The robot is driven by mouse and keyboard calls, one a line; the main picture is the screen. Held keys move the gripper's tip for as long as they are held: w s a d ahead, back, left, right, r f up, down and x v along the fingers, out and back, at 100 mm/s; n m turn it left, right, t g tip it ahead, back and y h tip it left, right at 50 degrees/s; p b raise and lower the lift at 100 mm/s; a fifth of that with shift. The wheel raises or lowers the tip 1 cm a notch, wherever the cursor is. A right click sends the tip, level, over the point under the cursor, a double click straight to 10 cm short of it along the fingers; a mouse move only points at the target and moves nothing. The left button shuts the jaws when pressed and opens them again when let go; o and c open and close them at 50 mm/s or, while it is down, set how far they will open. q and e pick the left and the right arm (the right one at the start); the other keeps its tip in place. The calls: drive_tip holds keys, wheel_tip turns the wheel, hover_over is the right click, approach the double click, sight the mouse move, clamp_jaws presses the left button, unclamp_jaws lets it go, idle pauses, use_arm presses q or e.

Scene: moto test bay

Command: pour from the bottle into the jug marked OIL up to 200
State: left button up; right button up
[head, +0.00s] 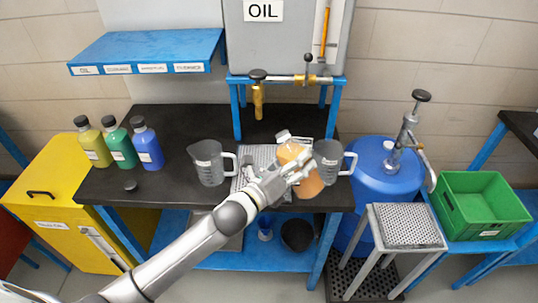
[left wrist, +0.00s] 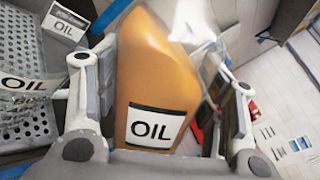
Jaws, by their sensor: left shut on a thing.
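My left gripper (head: 292,170) is shut on an orange bottle (head: 307,182) with a white top, over the bench's front edge. The bottle leans, its top up and to the left. In the left wrist view the bottle (left wrist: 155,75) fills the space between the fingers (left wrist: 155,110), its OIL label facing the camera. A clear grey jug (head: 328,163) stands just right of the bottle, partly overlapped by it. Another clear jug (head: 208,165) stands left of the gripper. Their markings are too small to read, and I see no stream. My right gripper is not in view.
Yellow, green and blue bottles (head: 147,146) stand on the dark bench (head: 150,205), with a small black cap (head: 130,186) near its front. A grey OIL tank (head: 285,45) with a brass tap (head: 258,100) stands behind. A blue drum (head: 380,175) and green crate (head: 480,208) are right.

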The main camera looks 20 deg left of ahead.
use_arm(q)
drive_tip(key=shift+r+n+p, duration=0.3)
drive_tip(key=shift+r+n, duration=0.2)
drive_tip(key=shift+n, duration=0.2)
idle(0.3)
drive_tip(key=shift+s+d+f+n+b, duration=0.1)
drive_tip(key=shift+d+f+n+b, duration=0.35)
drive_tip(key=shift+n, duration=0.35)
idle(0.5)
drive_tip(key=shift+s+d+f+n+b, duration=0.1)
drive_tip(key=shift+f+n+b, duration=0.8)
idle(0.5)
drive_tip(key=shift+s+d+r+n+p, duration=0.1)
drive_tip(key=shift+r+n+p, duration=0.25)
drive_tip(key=shift+r+n, duration=0.4)
idle(0.7)
drive_tip(key=shift+w+a+r+n+p, duration=0.25)
drive_tip(key=shift+a+r+n+p, duration=0.25)
drive_tip(key=shift+n+p, duration=0.25)
idle(2.1)
